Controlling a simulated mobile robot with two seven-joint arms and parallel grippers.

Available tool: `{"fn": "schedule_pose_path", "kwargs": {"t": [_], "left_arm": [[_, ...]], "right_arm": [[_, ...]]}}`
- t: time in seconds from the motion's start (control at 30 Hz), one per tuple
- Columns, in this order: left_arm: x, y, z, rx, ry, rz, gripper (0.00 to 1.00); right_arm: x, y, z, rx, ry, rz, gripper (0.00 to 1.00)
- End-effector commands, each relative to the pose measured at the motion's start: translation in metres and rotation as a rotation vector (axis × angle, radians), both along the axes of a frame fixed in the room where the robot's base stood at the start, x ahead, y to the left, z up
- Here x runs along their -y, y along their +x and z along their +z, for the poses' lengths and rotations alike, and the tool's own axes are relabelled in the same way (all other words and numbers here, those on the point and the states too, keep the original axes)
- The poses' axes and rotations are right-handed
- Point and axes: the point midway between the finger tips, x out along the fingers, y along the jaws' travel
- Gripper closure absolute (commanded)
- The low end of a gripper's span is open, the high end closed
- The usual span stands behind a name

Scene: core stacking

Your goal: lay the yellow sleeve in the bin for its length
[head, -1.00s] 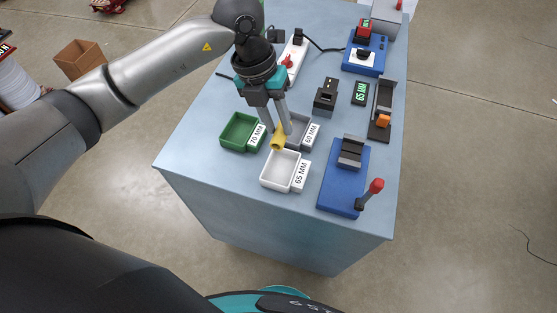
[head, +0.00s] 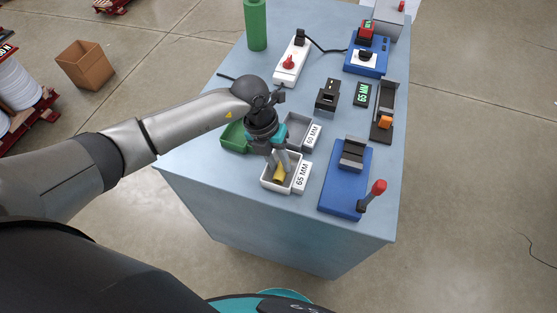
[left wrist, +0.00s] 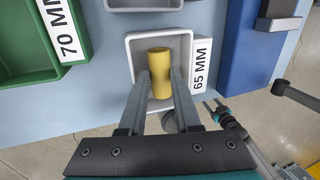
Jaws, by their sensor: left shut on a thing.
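The yellow sleeve (head: 278,175) is between the fingertips of my left gripper (head: 279,168), which is shut on it. In the left wrist view the sleeve (left wrist: 159,66) shows between the two fingers (left wrist: 159,88), inside the outline of the white bin marked 65 MM (left wrist: 134,47). In the head view the white bin (head: 270,187) stands near the table's front edge, with the gripper over it. I cannot tell whether the sleeve touches the bin floor. The small display (head: 363,94) reads 65 MM.
A green bin marked 70 MM (left wrist: 27,45) and a grey bin marked 60 MM (head: 299,121) stand close by the white bin. A blue lever press (head: 341,185) is to its right. A green cylinder (head: 255,25) stands at the back left.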

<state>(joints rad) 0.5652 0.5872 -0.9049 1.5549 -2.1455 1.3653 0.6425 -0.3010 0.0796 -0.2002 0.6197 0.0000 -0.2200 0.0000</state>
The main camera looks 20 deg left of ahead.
Motion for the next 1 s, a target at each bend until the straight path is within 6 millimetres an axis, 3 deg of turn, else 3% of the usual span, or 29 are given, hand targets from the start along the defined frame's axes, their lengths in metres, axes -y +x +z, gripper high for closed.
{"fn": "schedule_pose_path", "kwargs": {"t": [0.2,0.23,0.33,0.7,0.87,1.0], "left_arm": [[0.0,0.0,-0.002,0.001,0.0,0.0,1.0],[0.0,0.0,-0.002,0.001,0.0,0.0,0.66],[0.0,0.0,-0.001,0.001,0.0,0.0,0.55],[-0.001,0.001,0.004,0.002,0.001,0.001,0.55],[-0.008,0.001,0.029,0.005,0.002,0.0,0.55],[-0.016,0.002,0.059,0.006,0.002,0.001,0.55]], "right_arm": [[0.001,0.0,-0.002,0.0,-0.001,-0.001,0.44],[0.001,0.0,-0.002,0.0,-0.001,-0.001,0.44],[0.001,0.0,-0.001,0.0,-0.001,-0.001,0.44],[0.001,0.0,0.001,0.0,-0.001,-0.001,0.44],[0.001,0.0,0.003,0.0,-0.001,-0.001,0.44],[0.001,0.001,0.003,0.001,-0.001,-0.001,0.44]]}}
